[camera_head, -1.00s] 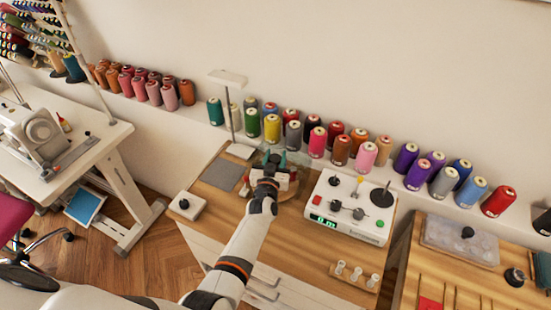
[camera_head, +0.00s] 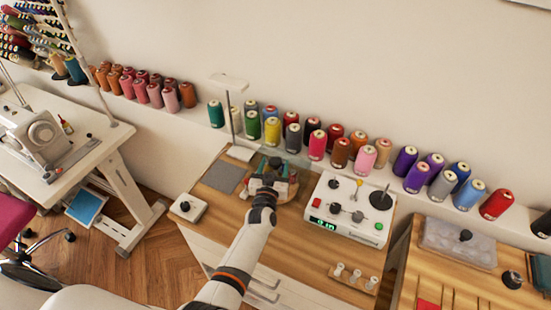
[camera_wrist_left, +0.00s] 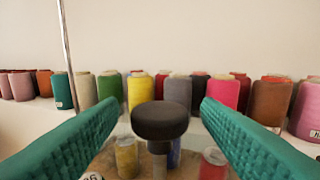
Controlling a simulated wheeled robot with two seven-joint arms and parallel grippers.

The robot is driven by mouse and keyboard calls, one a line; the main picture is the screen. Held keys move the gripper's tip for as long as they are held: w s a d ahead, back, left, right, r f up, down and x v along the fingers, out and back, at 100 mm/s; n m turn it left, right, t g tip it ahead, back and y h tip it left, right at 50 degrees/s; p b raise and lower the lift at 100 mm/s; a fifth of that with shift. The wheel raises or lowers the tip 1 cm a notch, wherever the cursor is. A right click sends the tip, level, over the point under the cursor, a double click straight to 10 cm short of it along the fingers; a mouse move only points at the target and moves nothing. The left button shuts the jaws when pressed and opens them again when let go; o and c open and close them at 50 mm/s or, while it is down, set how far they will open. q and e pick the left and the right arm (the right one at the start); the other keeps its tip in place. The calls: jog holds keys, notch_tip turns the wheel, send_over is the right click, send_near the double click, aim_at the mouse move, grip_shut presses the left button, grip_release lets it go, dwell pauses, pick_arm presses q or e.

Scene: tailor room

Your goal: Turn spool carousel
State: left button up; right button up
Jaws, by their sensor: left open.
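The spool carousel (camera_head: 291,190) is a small round stand on the wooden table, largely hidden behind my left gripper in the head view. In the left wrist view its dark round knob (camera_wrist_left: 160,120) stands on a post in the middle. A yellow spool (camera_wrist_left: 126,157) and a red spool (camera_wrist_left: 213,163) sit around the post, with a blue one partly hidden behind it. My left gripper (camera_head: 275,164) is over the carousel, open, with its green padded fingers on either side of the knob and a visible gap to each. My right gripper is out of view.
A white control box (camera_head: 350,208) with knobs and a green display stands just right of the carousel. A thin stand (camera_head: 231,110) rises behind left. A grey mat (camera_head: 220,177) lies to the left. Several thread cones line the wall ledge behind. A small spool rack (camera_head: 355,278) sits front right.

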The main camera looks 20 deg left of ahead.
pick_arm(q)
jog(key=s+d+p, duration=0.1)
jog(key=s+p, duration=0.3)
jog(key=s, duration=0.5)
jog(key=shift+s+d, duration=0.25)
jog(key=shift+s, duration=0.1)
jog(key=shift+r, duration=0.1)
